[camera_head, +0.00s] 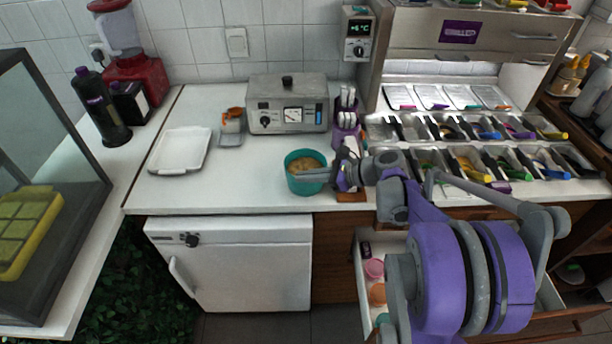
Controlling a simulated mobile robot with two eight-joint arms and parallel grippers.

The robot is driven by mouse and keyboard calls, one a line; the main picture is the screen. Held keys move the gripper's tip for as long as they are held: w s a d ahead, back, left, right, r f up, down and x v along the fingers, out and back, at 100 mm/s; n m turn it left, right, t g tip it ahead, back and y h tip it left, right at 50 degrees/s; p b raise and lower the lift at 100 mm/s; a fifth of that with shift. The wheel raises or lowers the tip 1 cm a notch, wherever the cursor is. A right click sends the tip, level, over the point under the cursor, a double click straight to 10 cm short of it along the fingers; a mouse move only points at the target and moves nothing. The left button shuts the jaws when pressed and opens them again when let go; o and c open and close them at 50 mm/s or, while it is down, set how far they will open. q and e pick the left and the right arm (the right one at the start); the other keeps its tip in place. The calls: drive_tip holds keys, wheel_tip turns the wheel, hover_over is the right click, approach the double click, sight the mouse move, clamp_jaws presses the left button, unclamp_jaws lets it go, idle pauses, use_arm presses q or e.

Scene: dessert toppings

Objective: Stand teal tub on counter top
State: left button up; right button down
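The teal tub (304,187) is upright at the front of the white counter top (230,190), with a yellowish-brown filling showing inside. I cannot tell whether its base touches the counter. My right gripper (312,174) reaches in from the right, low over the counter. Its grey fingers lie close together across the tub's right front rim and appear shut on the wall; the far finger is not clearly seen. My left gripper is not in view.
An open drawer (368,290) below the counter holds pink and orange tubs. A white tray (180,150), a metal appliance (288,105) and a purple utensil holder (346,135) stand behind or left. Topping bins (470,160) fill the right. Counter left of the tub is clear.

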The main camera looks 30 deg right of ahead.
drive_tip(key=c, duration=1.1)
unclamp_jaws()
drive_tip(key=shift+f, duration=0.1)
drive_tip(key=shift+r, duration=0.2)
drive_tip(key=v, duration=1.2)
drive_tip(key=s+a+f+n+g+h, duration=0.2)
drive_tip(key=s+a+f+n+g, duration=0.15)
drive_tip(key=a+n, duration=0.4)
drive_tip(key=s+a+f+n+g+h, duration=0.15)
drive_tip(key=a+f+n, duration=0.3)
drive_tip(key=a, duration=0.55)
drive_tip(key=s+a+f+n+h, duration=0.1)
drive_tip(key=s+n, duration=0.2)
drive_tip(key=n, duration=0.2)
drive_tip(key=s+a+f+n+h, duration=0.2)
drive_tip(key=s+n, duration=0.1)
drive_tip(key=n, duration=0.2)
drive_tip(key=s+a+f+n+h, duration=0.1)
drive_tip(key=s+f+n, duration=0.1)
drive_tip(key=n, duration=0.3)
drive_tip(key=shift+s+a+h, duration=0.2)
drive_tip(key=shift+s+h, duration=0.15)
drive_tip(key=shift+s, duration=0.3)
